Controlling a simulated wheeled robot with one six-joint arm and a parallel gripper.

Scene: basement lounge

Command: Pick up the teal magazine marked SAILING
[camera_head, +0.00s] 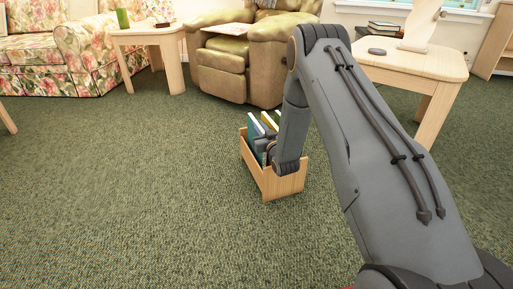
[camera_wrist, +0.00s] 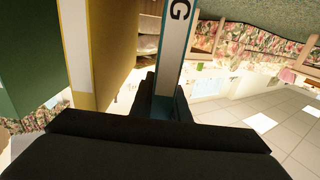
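A wooden crate (camera_head: 284,186) on the carpet holds several upright magazines, among them a teal one (camera_head: 254,133). In the wrist view, a spine with a white face, a teal edge and a black letter G (camera_wrist: 178,40) runs down to the dark fingers of my gripper (camera_wrist: 165,105). The rest of its lettering is hidden or out of view. My gripper (camera_head: 269,147) is at the crate, by the magazines, partly hidden by my wrist. The fingers are close to the spine; whether they are closed on it cannot be told.
A yellow magazine (camera_wrist: 110,45) and a green one (camera_wrist: 28,50) stand left of the lettered spine in the wrist view. A green armchair (camera_head: 280,60) is behind the crate. Wooden side tables (camera_head: 150,37) (camera_head: 425,63) stand left and right. Carpet left of the crate is clear.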

